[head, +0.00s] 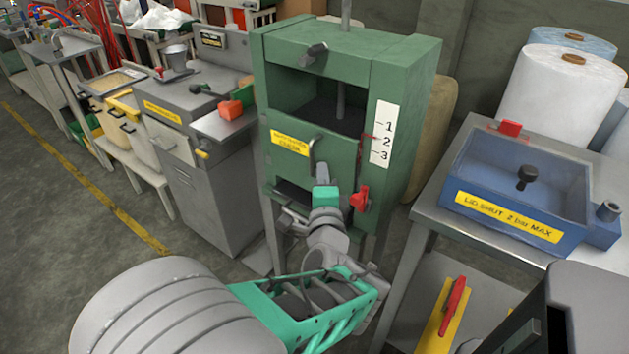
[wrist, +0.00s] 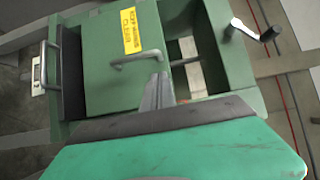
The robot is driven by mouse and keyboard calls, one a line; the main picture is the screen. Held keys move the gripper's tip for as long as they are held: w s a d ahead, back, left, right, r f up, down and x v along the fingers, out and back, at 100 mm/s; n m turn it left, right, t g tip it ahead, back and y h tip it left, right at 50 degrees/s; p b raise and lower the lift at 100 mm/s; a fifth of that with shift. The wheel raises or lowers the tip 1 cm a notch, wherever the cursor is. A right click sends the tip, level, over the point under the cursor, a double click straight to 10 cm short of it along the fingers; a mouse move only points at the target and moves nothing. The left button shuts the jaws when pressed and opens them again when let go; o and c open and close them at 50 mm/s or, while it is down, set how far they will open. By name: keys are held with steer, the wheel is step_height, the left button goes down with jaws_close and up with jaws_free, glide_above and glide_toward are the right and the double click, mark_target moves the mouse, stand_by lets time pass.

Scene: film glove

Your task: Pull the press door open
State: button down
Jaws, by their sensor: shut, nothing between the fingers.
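The green press (head: 410,75) stands in the middle of the head view. Its flat green door (head: 345,165) has a yellow label and a grey bar handle (head: 318,150). In the wrist view the door (wrist: 105,90) and its handle (wrist: 137,57) show beyond my fingers. My gripper (head: 322,170) is shut and empty, its tips close to the handle's lower end. The same fingers show in the wrist view (wrist: 160,80). I cannot tell whether they touch the handle. A dark gap shows below the door and an open bay above it.
A red lever (head: 360,198) sits at the door's lower right, close to my wrist. A scale marked 1 to 3 (head: 383,135) is on the press front. A table with a blue box (head: 515,225) stands right; a grey cabinet (head: 210,185) stands left.

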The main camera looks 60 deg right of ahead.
step_height(320, 180, down, 5)
steer(key=b, duration=0.3)
steer(key=p, duration=0.1)
glide_toward(318, 150)
steer(key=x, duration=0.4)
steer(key=shift+d+f, duration=0.1)
steer(key=shift+d, duration=0.1)
steer(key=shift+a, duration=0.1)
